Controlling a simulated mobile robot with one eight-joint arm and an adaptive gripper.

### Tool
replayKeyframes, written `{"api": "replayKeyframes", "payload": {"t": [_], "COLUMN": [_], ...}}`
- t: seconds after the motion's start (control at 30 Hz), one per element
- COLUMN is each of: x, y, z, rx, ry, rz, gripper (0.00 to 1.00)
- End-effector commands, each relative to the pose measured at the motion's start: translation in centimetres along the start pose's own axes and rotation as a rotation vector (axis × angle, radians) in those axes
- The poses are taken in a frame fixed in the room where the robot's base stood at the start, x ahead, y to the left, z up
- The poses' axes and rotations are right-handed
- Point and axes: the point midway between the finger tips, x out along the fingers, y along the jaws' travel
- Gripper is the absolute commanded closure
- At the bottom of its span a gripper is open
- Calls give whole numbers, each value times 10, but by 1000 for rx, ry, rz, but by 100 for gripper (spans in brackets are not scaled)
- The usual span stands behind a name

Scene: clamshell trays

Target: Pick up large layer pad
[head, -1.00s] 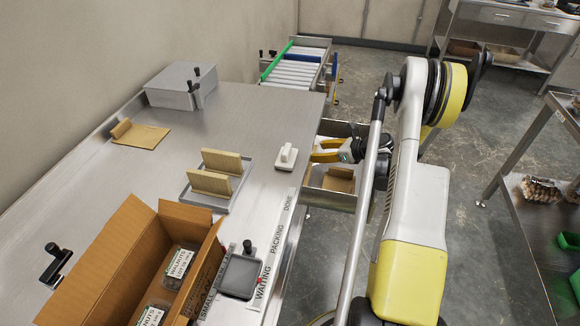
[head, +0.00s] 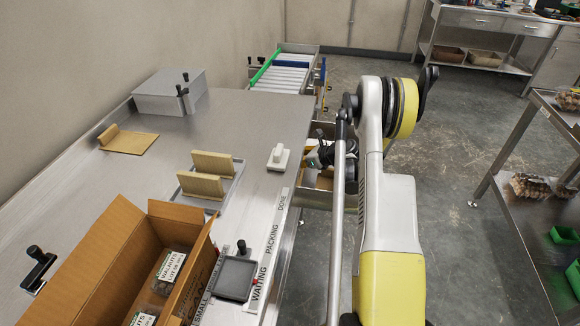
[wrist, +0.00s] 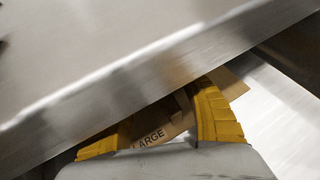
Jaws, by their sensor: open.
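In the wrist view, a brown cardboard piece marked LARGE (wrist: 148,138) lies between and beyond my yellow fingers, below the steel table edge. It looks like the large layer pad, but the table edge, a finger and my gripper body hide much of it. My gripper (wrist: 163,122) is open, its fingers spread to either side of the lettering. I cannot tell whether they touch the cardboard. In the head view, my gripper (head: 312,152) is at the open drawer (head: 318,201) beside the table's right edge, mostly hidden by my arm.
The steel table edge (wrist: 120,85) runs close above my fingers. On the table are a white-handled block (head: 278,157), a tray with two upright tan pads (head: 210,176), an open carton (head: 120,260), a flat tan pad (head: 128,143) and a grey box (head: 168,92). A roller conveyor (head: 285,72) stands behind.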

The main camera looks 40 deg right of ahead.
Motion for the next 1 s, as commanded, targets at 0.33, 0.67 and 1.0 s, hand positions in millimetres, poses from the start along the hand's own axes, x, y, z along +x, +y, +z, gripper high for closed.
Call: {"api": "replayKeyframes", "payload": {"t": [0.33,0.67,1.0], "x": [0,-4,-75], "y": [0,-1,-26], "z": [0,2,9], "rx": [0,0,2], "ry": [0,0,1], "rz": [0,0,-4], "gripper": [100,100,100]}}
